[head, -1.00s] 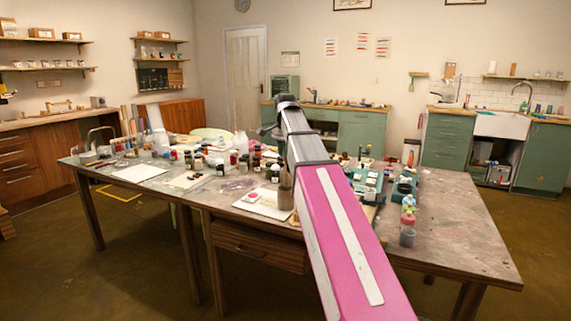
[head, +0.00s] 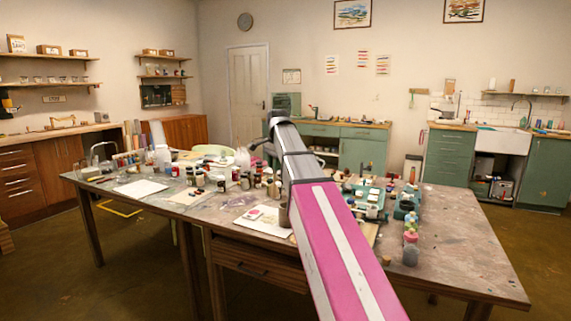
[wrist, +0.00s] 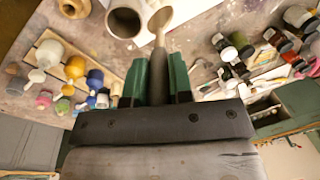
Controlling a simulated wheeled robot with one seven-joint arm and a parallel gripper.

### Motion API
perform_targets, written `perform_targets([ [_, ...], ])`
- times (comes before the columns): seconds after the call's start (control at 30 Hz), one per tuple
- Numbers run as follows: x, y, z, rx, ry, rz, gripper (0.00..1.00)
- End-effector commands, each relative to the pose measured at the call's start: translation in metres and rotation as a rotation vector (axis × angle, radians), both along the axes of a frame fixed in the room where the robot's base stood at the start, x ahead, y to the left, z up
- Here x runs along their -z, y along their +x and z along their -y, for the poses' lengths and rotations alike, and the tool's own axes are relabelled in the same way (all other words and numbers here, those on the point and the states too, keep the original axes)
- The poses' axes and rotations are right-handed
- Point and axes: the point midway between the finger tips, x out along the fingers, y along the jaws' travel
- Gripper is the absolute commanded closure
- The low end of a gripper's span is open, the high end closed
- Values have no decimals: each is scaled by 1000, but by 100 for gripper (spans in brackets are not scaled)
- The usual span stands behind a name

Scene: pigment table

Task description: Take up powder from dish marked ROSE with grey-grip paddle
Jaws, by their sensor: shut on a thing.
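In the wrist view my gripper (wrist: 157,88) has its green fingers shut on the grey grip of the paddle (wrist: 158,60). The paddle's pale wooden end (wrist: 160,20) points away from the fingers, over the table. In the head view my own arm hides the gripper and paddle. A small dish with pink content (head: 254,214) sits on a white sheet left of my arm. No marking on it is readable, so I cannot tell if it is the ROSE dish.
A round, open pot (wrist: 125,20) stands close beside the paddle in the wrist view. The table's right part is mostly clear.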

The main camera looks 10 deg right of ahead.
Motion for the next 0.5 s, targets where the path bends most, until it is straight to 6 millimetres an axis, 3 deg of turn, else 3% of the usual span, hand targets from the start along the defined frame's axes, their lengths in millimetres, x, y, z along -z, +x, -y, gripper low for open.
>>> perform_targets([
  [0.2, 12, 30, -49, 0, 69, 140, 92],
  [0.33, 14, 37, -63, 1, 92, 181, 92],
  [0.5, 19, 39, -66, 3, 98, 190, 92],
])
